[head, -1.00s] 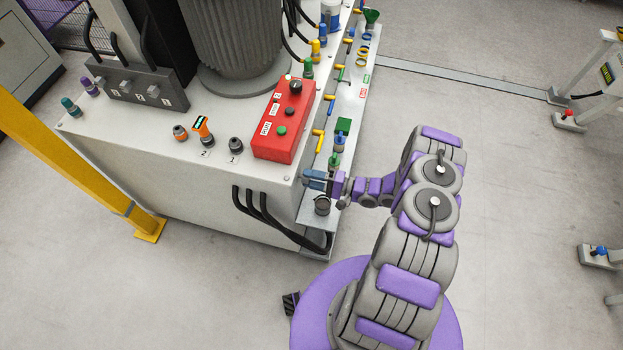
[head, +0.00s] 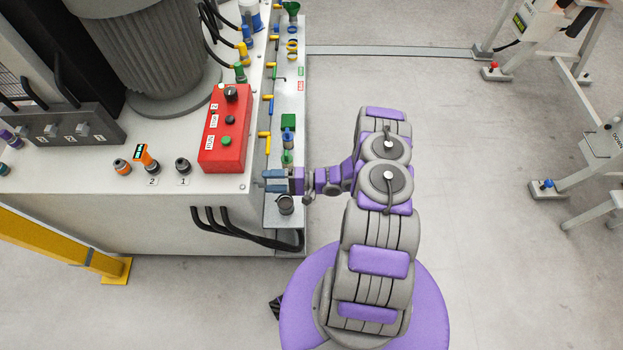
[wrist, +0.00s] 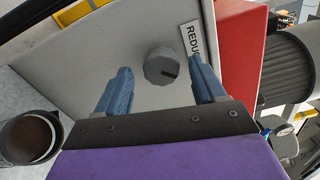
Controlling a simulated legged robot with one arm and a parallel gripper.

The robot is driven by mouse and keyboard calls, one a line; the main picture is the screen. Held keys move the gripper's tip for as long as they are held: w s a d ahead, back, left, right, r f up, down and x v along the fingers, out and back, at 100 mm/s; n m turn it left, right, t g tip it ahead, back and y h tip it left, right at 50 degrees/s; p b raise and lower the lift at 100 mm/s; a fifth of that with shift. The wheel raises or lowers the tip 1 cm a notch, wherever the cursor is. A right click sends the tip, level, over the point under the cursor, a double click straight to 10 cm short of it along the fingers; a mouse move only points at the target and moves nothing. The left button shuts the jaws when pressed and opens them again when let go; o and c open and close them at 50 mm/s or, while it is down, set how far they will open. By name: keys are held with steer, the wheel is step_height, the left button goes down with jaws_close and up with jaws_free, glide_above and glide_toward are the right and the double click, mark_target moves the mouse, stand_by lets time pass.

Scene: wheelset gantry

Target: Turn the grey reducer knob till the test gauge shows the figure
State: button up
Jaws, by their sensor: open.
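The grey reducer knob (wrist: 161,66) is a round ridged knob with a dark pointer mark. It sits on a pale panel beside a label (wrist: 190,40) partly reading "REDUC". My gripper (head: 276,181) is at the bench's right side in the head view. In the wrist view, its two blue fingers stand open, one either side of the knob, with visible gaps; how far the knob lies beyond the tips is hard to tell. The head view does not show the knob. An orange device with a small lit display (head: 143,154) stands on the bench, possibly the test gauge; its figure is unreadable.
A red button box (head: 226,130) stands on the bench top (head: 90,176) near its right edge. A dark cup (head: 285,204) is just below my gripper on the side ledge. Black hoses (head: 235,232) curve below.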

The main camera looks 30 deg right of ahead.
steer(key=p+v, duration=0.2)
steer(key=v, duration=1.4)
steer(key=shift+w, duration=0.1)
